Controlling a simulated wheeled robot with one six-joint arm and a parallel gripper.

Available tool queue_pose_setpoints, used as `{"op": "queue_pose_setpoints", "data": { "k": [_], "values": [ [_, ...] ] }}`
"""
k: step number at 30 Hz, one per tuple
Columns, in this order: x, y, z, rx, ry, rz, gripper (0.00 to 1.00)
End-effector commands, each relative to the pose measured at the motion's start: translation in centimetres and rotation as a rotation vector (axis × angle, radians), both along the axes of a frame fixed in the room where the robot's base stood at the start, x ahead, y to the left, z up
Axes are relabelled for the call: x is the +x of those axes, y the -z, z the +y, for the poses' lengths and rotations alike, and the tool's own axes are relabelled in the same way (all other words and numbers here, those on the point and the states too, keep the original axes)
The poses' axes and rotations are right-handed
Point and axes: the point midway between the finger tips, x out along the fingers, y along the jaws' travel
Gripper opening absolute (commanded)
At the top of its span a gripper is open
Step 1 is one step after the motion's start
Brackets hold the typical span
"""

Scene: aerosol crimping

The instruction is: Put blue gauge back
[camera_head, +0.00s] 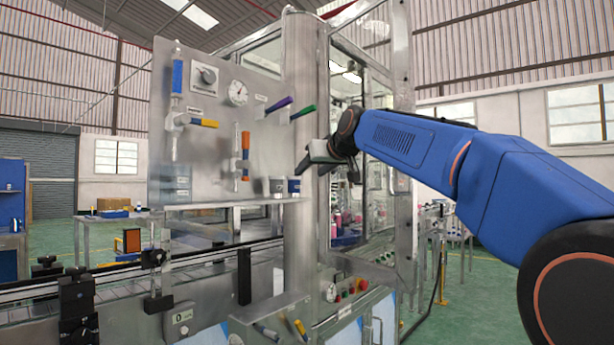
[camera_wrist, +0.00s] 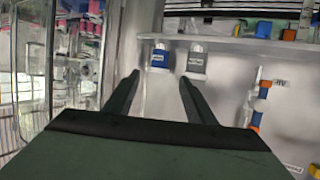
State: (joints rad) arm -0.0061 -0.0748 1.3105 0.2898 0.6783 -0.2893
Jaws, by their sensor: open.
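A small round gauge with a blue band (camera_wrist: 159,60) stands on the shelf of the steel panel, beside a similar grey one (camera_wrist: 196,64). In the head view the pair stands at the shelf's right end, and the blue one (camera_head: 294,187) appears to be the right one. My gripper (camera_head: 322,165) is just above and to the right of the pair in the head view. In the wrist view my gripper (camera_wrist: 160,82) is open, with nothing between its fingers. The blue gauge lies beyond the fingertips, apart from them.
The steel panel (camera_head: 215,105) carries a dial, a knob and coloured valve handles, including an orange-handled valve (camera_head: 243,157). A conveyor (camera_head: 110,285) runs below the panel.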

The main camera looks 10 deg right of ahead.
Motion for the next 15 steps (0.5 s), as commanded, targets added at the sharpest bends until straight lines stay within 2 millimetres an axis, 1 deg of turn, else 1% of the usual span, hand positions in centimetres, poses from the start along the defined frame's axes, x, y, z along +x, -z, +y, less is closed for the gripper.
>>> {"op": "queue_pose_setpoints", "data": {
  "k": [3, 11, 14, 15],
  "values": [
    [-0.6, -0.2, -0.1, 0.000, 0.000, -0.001, 0.50],
    [-0.8, -0.2, -0.2, 0.000, 0.000, 0.000, 0.50],
    [-1.3, 0.4, -0.2, -0.001, 0.002, 0.012, 0.50],
    [-1.8, 1.0, -0.2, -0.001, 0.003, 0.024, 0.50]
  ]
}}
